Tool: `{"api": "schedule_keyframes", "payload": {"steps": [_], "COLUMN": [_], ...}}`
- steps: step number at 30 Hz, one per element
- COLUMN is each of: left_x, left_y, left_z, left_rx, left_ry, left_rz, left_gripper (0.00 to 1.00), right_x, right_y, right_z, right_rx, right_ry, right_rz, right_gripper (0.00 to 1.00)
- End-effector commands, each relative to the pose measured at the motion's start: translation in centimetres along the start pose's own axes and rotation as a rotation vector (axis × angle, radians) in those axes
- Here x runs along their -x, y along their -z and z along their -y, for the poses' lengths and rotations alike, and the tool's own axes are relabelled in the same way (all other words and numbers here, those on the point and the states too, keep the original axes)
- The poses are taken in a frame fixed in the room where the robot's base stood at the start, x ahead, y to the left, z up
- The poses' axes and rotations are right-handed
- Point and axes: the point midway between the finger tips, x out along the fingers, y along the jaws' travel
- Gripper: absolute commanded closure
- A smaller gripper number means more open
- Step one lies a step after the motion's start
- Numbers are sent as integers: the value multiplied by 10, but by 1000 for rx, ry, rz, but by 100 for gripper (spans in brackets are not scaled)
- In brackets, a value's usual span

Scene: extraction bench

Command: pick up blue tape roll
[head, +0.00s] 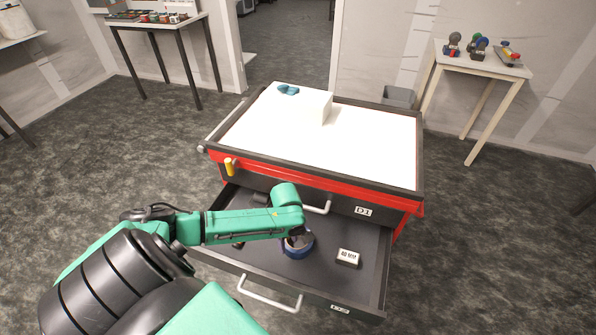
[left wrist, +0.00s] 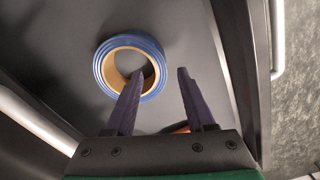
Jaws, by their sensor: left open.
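The blue tape roll (head: 300,252) lies flat in the open lower drawer of the red and black cabinet, partly covered by my left wrist in the head view. In the left wrist view the roll (left wrist: 103,66) shows its blue outside and tan core. My left gripper (left wrist: 160,72) is open, with two dark purple fingers. The left finger's tip overlaps the roll's hole in the picture; the other finger is outside the roll at right. The roll's right side shows between the fingertips. I cannot tell whether they touch it. My right gripper is not in view.
The open drawer (head: 372,290) also holds a small labelled box (head: 348,257) right of the roll. An orange item (left wrist: 180,127) shows partly behind the fingers. The cabinet's white top (head: 350,150) carries a white block (head: 300,105) with a teal item (head: 288,90) on it.

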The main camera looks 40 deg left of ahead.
Motion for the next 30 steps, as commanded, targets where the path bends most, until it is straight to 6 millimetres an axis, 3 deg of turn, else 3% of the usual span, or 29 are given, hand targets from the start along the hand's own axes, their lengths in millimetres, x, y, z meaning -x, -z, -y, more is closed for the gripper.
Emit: {"api": "schedule_keyframes", "payload": {"steps": [3,5,12,13,17,30], "left_x": [-24,-34,-40,-40,-40,-34], "left_y": [2,2,2,2,2,2], "left_z": [0,0,0,0,0,0], "left_rx": [0,0,-2,-2,-2,-2], "left_ry": [2,2,1,1,1,0], "left_rz": [-1,1,0,0,0,0], "left_gripper": [45,45,45,49,99,100], "right_x": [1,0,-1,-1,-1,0], "right_y": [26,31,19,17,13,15], "right_z": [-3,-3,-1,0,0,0], "right_rx": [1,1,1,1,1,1], "right_ry": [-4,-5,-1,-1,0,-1], "right_rz": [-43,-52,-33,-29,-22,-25], "right_gripper": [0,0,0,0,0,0]}}
